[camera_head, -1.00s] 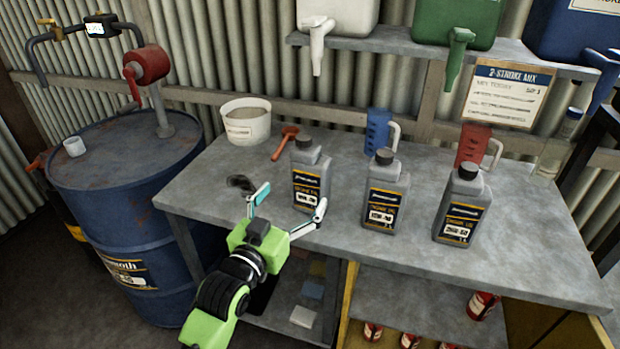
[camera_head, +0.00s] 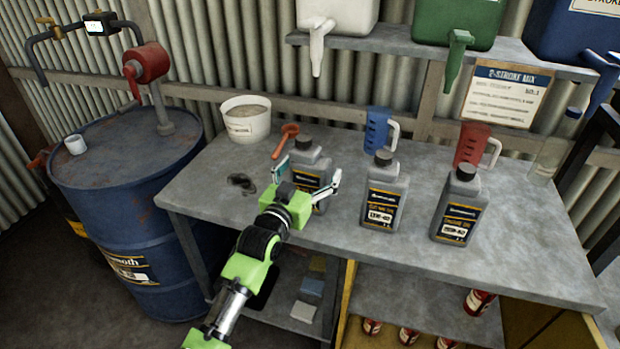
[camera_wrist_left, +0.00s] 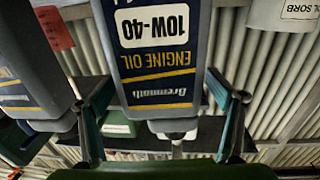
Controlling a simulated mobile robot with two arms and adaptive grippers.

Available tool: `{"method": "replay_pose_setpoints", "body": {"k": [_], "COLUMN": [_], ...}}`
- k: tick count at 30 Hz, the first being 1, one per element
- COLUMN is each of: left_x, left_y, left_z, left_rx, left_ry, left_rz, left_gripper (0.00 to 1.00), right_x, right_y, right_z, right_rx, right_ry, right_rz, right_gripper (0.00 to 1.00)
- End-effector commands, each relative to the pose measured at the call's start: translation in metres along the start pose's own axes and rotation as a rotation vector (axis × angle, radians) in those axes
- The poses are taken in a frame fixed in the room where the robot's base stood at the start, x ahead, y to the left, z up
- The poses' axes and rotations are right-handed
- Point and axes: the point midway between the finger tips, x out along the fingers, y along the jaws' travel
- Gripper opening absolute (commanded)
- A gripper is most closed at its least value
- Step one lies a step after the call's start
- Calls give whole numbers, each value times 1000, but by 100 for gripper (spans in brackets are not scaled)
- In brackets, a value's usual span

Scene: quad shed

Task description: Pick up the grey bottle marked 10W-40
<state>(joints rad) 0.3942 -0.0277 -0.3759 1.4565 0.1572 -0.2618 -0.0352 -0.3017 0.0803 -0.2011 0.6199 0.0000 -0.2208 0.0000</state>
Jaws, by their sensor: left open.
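The grey 10W-40 bottle (camera_head: 309,158) stands upright on the bench, leftmost of three similar grey bottles. It has a dark cap and a dark label with a white 10W-40 patch, readable upside down in the left wrist view (camera_wrist_left: 158,62). My left gripper (camera_head: 308,171) is open at this bottle, with one finger on each side of it. In the left wrist view a gap shows beside the fingers, and I cannot tell whether either one touches. The gripper hides the lower front of the bottle in the head view. My right gripper is not in view.
A middle grey bottle (camera_head: 384,195) and a right grey bottle (camera_head: 460,207) stand to the right. Behind are a red funnel (camera_head: 285,140), a white tub (camera_head: 246,124), a blue jug (camera_head: 377,130) and a red jug (camera_head: 470,147). The bench's front left (camera_head: 200,190) is mostly clear.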

Motion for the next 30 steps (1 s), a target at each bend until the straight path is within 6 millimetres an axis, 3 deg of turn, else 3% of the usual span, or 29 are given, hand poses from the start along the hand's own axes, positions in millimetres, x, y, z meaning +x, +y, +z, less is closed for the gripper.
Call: {"method": "replay_pose_setpoints", "body": {"k": [6,12,15,30], "left_x": [0,0,1,2], "left_y": [0,0,0,-1], "left_z": [1,0,-6,-13], "left_rx": [-1,-1,0,0], "left_ry": [0,-1,12,11], "left_rz": [0,0,1,-1], "left_gripper": [83,31,12,12], "right_x": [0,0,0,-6], "right_y": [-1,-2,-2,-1], "right_z": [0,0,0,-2], "right_rx": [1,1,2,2], "right_ry": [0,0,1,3], "right_rz": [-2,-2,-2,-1], "right_gripper": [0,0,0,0]}}
